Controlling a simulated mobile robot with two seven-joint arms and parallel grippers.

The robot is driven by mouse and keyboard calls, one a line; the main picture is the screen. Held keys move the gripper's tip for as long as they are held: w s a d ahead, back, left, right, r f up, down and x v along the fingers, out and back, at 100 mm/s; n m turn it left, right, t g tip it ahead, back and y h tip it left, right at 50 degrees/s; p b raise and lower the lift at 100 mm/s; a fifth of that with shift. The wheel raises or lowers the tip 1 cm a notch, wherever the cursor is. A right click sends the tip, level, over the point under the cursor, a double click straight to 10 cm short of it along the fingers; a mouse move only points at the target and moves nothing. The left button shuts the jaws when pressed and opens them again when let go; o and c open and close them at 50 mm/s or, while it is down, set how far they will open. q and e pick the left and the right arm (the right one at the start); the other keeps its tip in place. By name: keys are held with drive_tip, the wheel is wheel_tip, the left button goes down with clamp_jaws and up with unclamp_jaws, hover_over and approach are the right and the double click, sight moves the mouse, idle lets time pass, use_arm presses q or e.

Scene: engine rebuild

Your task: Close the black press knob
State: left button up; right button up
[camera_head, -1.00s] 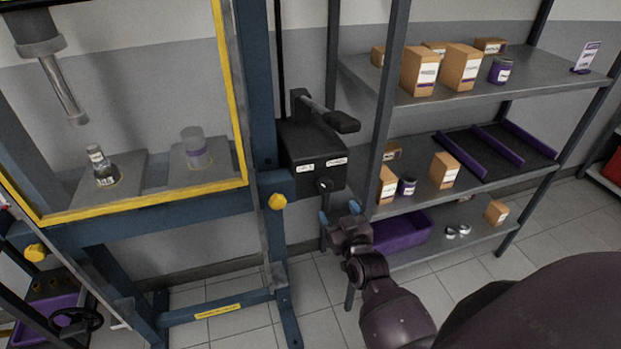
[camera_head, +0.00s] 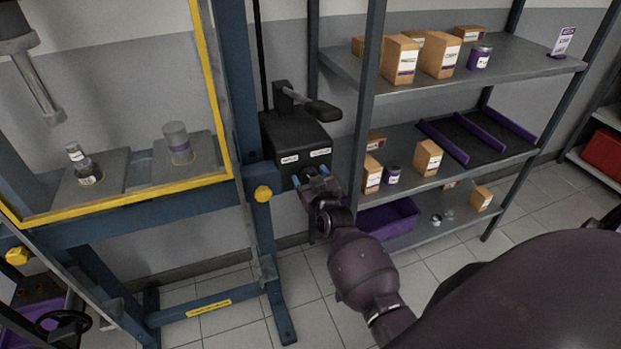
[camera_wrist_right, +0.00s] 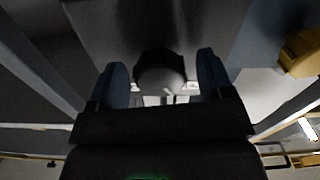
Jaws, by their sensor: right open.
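The black press knob (camera_wrist_right: 160,75) shows in the right wrist view as a dark rounded end between my two fingers. In the head view it is hidden behind my right gripper (camera_head: 311,177), on the lower front of the black box (camera_head: 290,140) with two white labels. My right gripper's blue-tipped fingers (camera_wrist_right: 162,78) are open, one on each side of the knob. I cannot tell if they touch it. My left gripper is not in view.
The blue press frame (camera_head: 240,100) with yellow edging stands to the left, with a yellow knob (camera_head: 263,194) beside my gripper. A black lever (camera_head: 318,107) sits atop the box. A grey shelf (camera_head: 410,105) with boxes and a purple bin (camera_head: 390,217) stands to the right.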

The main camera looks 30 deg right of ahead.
drive_tip(key=shift+c, duration=0.2)
drive_tip(key=c, duration=0.9)
